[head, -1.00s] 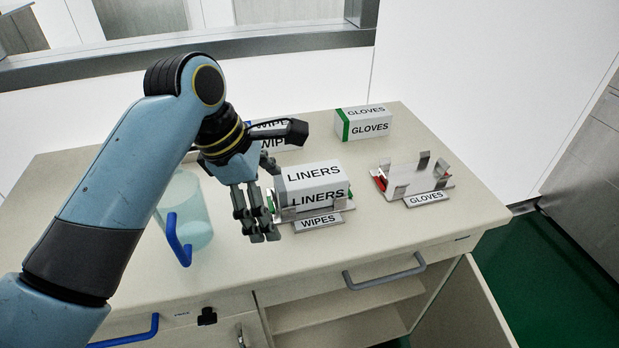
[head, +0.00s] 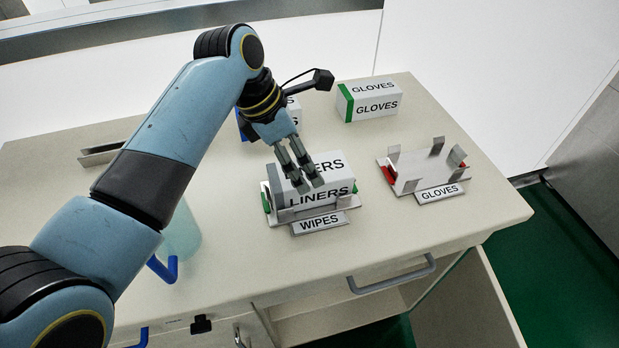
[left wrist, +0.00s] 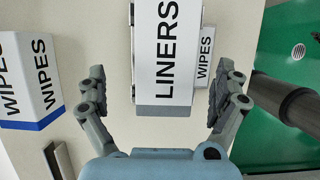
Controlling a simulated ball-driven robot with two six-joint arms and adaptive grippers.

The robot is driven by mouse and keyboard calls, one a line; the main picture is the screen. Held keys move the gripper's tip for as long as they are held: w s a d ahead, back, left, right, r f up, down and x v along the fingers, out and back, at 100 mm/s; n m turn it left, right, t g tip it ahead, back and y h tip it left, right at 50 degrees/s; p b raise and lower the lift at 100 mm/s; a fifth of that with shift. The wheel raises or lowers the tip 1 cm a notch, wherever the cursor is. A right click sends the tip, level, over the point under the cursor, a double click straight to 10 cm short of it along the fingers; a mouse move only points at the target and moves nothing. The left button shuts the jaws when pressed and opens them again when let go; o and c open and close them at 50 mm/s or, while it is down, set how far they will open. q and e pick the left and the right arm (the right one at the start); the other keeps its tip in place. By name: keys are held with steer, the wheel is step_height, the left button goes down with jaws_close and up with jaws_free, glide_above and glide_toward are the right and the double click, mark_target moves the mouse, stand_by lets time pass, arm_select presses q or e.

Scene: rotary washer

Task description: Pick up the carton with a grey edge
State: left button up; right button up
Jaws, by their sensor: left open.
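The carton with a grey edge (head: 326,187) is white, reads LINERS, and sits in the metal holder (head: 285,215) labelled WIPES. In the left wrist view the carton (left wrist: 168,50) lies between the fingers, its grey end (left wrist: 163,110) toward me. My left gripper (head: 306,186) is open above the carton and hides part of its top lettering. In the left wrist view the left gripper (left wrist: 157,92) has one finger on each side of the carton, apart from it. My right gripper is not in view.
A GLOVES carton with a green edge (head: 375,105) stands at the back. An empty holder labelled GLOVES (head: 405,184) is at the right. A WIPES carton with a blue edge (left wrist: 35,75) is partly behind my arm. A clear jug with a blue handle (head: 183,240) stands left.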

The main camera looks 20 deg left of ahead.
mark_target(333, 167)
arm_select(q)
steer(key=x, duration=0.2)
steer(key=p+x, duration=0.1)
steer(key=x, duration=0.1)
steer(key=shift+s+d, duration=0.15)
steer(key=shift+s, duration=0.15)
steer(key=shift+w+d+f, duration=0.1)
steer(key=shift+d+f, duration=0.05)
steer(key=shift+f, duration=0.25)
steer(key=c, duration=1.4)
steer(key=shift+c, duration=0.4)
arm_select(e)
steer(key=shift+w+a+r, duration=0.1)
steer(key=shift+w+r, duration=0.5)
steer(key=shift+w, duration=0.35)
arm_select(q)
steer(key=shift+r, duration=0.1)
